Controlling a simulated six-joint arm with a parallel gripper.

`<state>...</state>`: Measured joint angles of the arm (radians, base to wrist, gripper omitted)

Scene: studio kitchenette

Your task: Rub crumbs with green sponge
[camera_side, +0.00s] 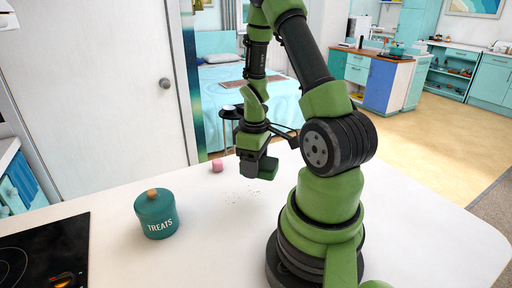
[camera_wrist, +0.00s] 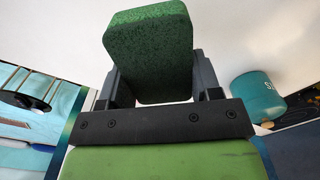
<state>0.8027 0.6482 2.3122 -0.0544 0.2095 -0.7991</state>
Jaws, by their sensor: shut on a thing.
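The green sponge (camera_wrist: 150,50) is between the two fingers of my gripper (camera_wrist: 154,85) in the wrist view, and the gripper is shut on it. In the side view, the sponge (camera_side: 267,168) shows at the end of my gripper (camera_side: 256,165), above the white counter. I cannot tell exactly how high it is. The crumbs (camera_side: 243,194) are small dark specks scattered on the counter, a little below and left of the sponge in the side view. No crumbs can be made out in the wrist view.
A teal treats jar (camera_side: 157,214) with a wooden knob stands at the left; it also shows in the wrist view (camera_wrist: 258,95). A small pink object (camera_side: 217,165) is near the counter's back edge. A black cooktop (camera_side: 45,255) lies at front left. The counter (camera_side: 205,250) right of the jar is clear.

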